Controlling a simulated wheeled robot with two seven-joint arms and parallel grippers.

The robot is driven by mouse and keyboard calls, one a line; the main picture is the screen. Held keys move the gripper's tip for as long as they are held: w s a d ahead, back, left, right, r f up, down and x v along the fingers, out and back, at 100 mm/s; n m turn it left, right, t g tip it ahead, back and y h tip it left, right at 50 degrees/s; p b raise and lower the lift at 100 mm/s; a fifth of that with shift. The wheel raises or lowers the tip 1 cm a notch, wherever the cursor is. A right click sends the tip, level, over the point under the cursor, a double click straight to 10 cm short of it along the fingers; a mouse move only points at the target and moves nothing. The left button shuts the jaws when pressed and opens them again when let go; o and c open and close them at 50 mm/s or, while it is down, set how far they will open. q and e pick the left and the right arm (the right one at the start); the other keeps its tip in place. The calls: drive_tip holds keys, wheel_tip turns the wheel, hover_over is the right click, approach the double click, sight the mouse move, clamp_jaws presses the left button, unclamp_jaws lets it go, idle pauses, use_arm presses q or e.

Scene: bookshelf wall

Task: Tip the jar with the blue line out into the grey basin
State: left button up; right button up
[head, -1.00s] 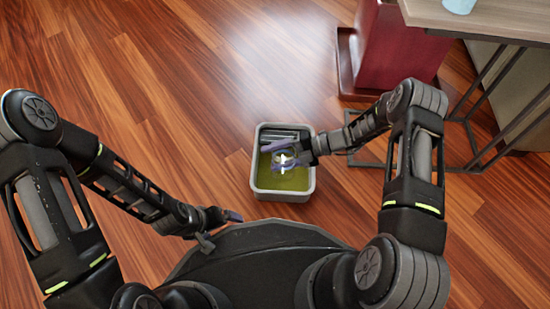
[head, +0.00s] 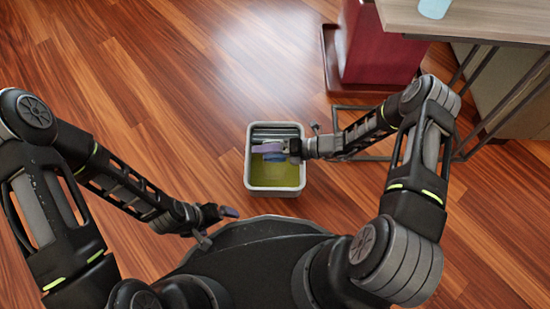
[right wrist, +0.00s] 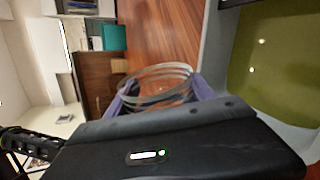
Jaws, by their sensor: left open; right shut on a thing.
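The grey basin (head: 248,170) stands on the floor in front of my base, with yellow-green contents in it; it also shows at the right of the right wrist view (right wrist: 222,60). My right gripper (head: 270,148) is over the basin, rolled onto its side. It is shut on a clear glass jar (right wrist: 158,72), whose round rim shows between the purple fingers in the right wrist view. In the head view the gripper mostly hides the jar. I cannot make out a blue line or what is inside it. My left gripper (head: 228,212) is open and empty, left of the basin.
A wooden-topped table (head: 480,20) with a light blue cup (head: 434,8) is at the upper right. A dark red box-like piece (head: 380,50) stands beside it. The wooden floor (head: 150,90) left of the basin is clear.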

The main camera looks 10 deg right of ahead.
wheel_tip(320, 180, up, 2)
drive_tip(key=n+t+p, duration=0.1)
drive_tip(key=n+t, duration=0.1)
drive_tip(key=shift+s+r+n+p, duration=0.15)
drive_tip(key=shift+n+p, duration=0.15)
drive_tip(key=shift+p, duration=0.1)
wheel_tip(320, 180, up, 2)
drive_tip(key=n+t+p, duration=0.1)
drive_tip(key=n+t, duration=0.1)
drive_tip(key=n, duration=0.1)
drive_tip(key=shift+s, duration=0.1)
drive_tip(key=r+n+t+y, duration=0.1)
drive_tip(key=n, duration=0.1)
drive_tip(key=shift+s+r+n+p, duration=0.1)
drive_tip(key=shift+r+n+p, duration=0.1)
drive_tip(key=shift+n+p, duration=0.15)
drive_tip(key=r+n, duration=0.1)
drive_tip(key=n+t, duration=0.1)
drive_tip(key=n, duration=0.1)
drive_tip(key=shift+a+r+y, duration=0.1)
drive_tip(key=shift+r+y, duration=0.25)
drive_tip(key=shift+y, duration=0.05)
